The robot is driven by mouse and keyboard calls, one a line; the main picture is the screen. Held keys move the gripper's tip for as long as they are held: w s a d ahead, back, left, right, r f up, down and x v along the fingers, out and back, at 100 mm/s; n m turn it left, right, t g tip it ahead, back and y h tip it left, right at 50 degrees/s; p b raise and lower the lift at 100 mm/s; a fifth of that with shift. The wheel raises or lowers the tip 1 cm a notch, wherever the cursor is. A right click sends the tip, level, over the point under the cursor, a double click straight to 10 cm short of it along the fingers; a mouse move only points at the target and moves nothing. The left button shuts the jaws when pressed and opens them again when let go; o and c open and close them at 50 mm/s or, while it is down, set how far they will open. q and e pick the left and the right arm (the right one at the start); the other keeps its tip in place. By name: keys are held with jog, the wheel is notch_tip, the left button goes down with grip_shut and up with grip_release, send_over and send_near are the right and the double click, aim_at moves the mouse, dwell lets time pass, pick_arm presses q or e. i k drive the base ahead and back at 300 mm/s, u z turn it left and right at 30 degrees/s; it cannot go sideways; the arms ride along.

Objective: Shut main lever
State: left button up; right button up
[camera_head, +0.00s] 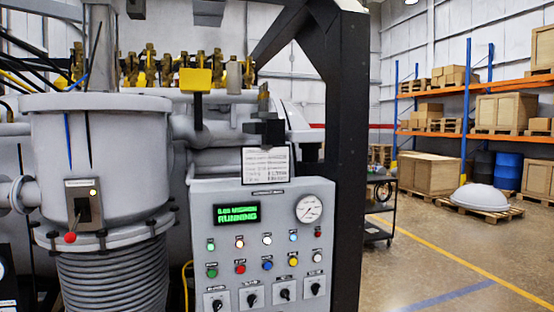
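A small switch plate (83,205) is on the front of the large grey cylinder at the left. A lever with a red ball knob (70,238) hangs from it, the knob low and slightly left. A small light glows at the plate's upper right. A yellow block handle (195,80) on a dark stem stands upright in front of the pipes, right of the cylinder. The frame does not label either one as the main lever. Neither of my grippers is in view.
A grey control panel (262,260) has a green display reading "RUNNING", a gauge (309,208), lit buttons and rotary knobs. A black post (349,150) stands to its right. Beyond are a cart (378,215), shelves with boxes, and open floor (450,265).

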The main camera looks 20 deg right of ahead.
aim_at(70, 237)
jog(key=u, duration=0.4)
jog(key=k, duration=0.3)
jog(key=z, duration=1.05)
jog(key=i, duration=1.3)
jog(key=u, duration=0.65)
